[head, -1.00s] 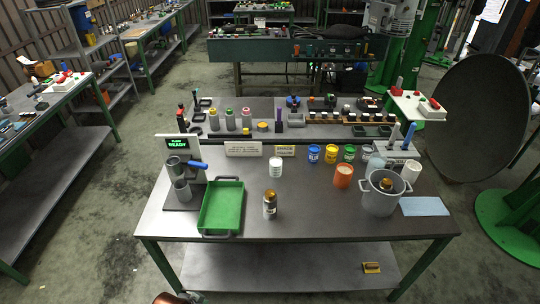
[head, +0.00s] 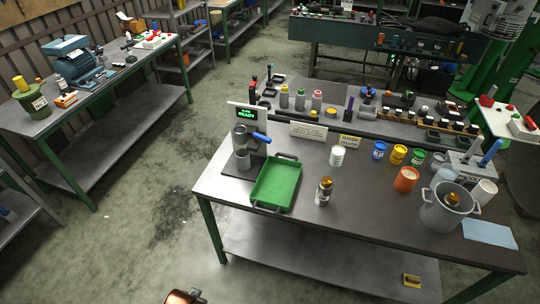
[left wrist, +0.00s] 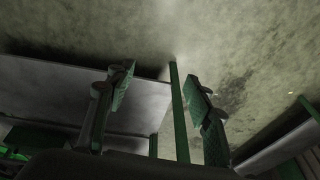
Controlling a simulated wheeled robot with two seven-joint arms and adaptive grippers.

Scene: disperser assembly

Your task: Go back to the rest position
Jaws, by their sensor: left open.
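My left gripper shows in the left wrist view (left wrist: 160,95) with its two fingers spread apart and nothing between them. Beyond the fingers are the concrete floor, a green table leg (left wrist: 178,110) and a grey table surface (left wrist: 60,90). In the head view only a small copper-coloured part of me shows at the bottom edge, and neither gripper is seen there. The workbench (head: 270,215) stands to the right of that part, and I see no contact with it.
The workbench holds a green tray (head: 275,184), a brown-capped bottle (head: 324,192), a grey pot (head: 446,208), an orange cup (head: 405,179) and several small cans. A side table (head: 125,85) stands at the left. The floor (head: 150,220) between them is clear.

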